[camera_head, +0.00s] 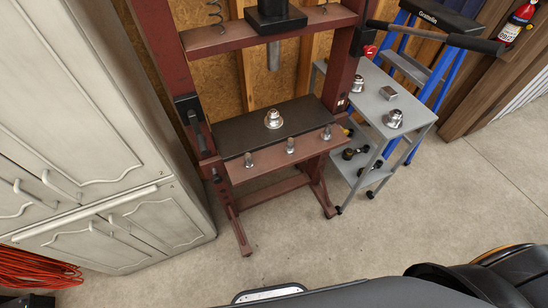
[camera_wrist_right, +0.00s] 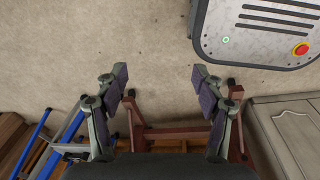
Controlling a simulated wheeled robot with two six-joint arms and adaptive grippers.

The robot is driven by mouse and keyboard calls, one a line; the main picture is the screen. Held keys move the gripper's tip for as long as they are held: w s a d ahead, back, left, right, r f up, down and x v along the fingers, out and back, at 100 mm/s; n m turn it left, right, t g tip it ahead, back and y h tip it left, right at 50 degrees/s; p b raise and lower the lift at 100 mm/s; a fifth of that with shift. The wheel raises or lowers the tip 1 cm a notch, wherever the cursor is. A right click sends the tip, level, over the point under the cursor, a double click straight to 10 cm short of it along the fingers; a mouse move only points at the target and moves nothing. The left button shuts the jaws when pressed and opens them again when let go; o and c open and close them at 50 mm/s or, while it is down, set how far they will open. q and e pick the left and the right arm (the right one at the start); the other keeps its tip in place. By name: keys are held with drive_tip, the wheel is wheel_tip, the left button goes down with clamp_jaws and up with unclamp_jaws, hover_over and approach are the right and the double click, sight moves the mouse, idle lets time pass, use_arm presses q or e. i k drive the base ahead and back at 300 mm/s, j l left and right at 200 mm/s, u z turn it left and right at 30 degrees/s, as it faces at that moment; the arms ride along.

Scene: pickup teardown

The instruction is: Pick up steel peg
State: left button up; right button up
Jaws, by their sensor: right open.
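My left gripper is not in view.
A grey cart (camera_head: 374,93) right of the press carries several metal parts. A pale cabinet (camera_head: 90,130) stands at left, a blue stepladder (camera_head: 430,75) behind the cart. A press handle (camera_head: 440,36) juts right. The floor in front is clear.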

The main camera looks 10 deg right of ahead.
sight(249, 163)
drive_tip(key=l+u, duration=0.35)
drive_tip(key=k+l+u, duration=0.1)
drive_tip(key=u, duration=0.25)
drive_tip(key=k+l+u, duration=0.1)
drive_tip(key=l+u, duration=0.25)
drive_tip(key=k+l+u, duration=0.1)
drive_tip(key=k+l, duration=0.25)
drive_tip(key=l, duration=0.35)
drive_tip(key=k+l+u, duration=0.15)
drive_tip(key=k+l, duration=0.25)
drive_tip(key=l, duration=0.25)
drive_tip(key=k+l+u, duration=0.1)
drive_tip(key=k+l, duration=0.3)
drive_tip(key=l, duration=0.2)
drive_tip(key=k+l+u, duration=0.1)
drive_tip(key=k+l, duration=0.35)
drive_tip(key=l, duration=0.1)
